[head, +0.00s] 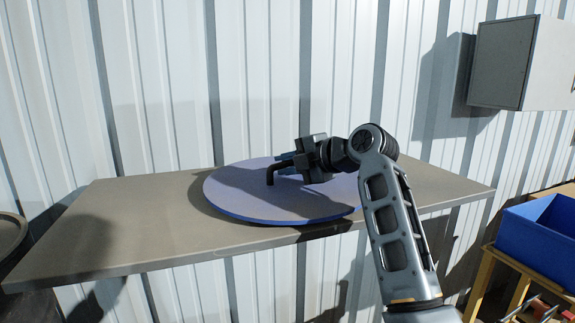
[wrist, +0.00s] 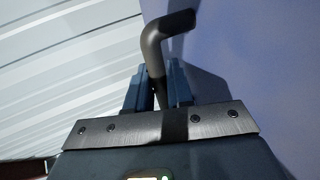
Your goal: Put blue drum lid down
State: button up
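The blue drum lid (head: 240,200) is a large flat disc over the grey-brown table (head: 130,240), close to level. A dark shadow shows along its left edge; I cannot tell whether it rests fully on the table or sits slightly above it. Its dark bent handle (head: 271,174) stands up from the middle. My gripper (head: 285,164) reaches in from the right and is shut on the handle. In the wrist view the handle (wrist: 152,50) runs between the two blue fingers, with the lid's blue surface (wrist: 250,60) to the right.
The table's left part is bare, and a strip is free at the right. A corrugated metal wall (head: 150,90) stands behind. A grey box (head: 505,65) hangs on the wall at upper right. A blue bin (head: 540,240) stands on a yellow frame at right. A dark drum (head: 12,235) shows at far left.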

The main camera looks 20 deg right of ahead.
jog(key=o, duration=0.5)
jog(key=shift+c, duration=0.2)
jog(key=shift+r, duration=0.1)
jog(key=shift+s+d, duration=0.25)
jog(key=b+v, duration=0.2)
jog(key=v, duration=0.9)
jog(key=shift+s+a+r+b, duration=0.1)
jog(key=shift+s+r+b, duration=0.1)
jog(key=shift+b, duration=0.2)
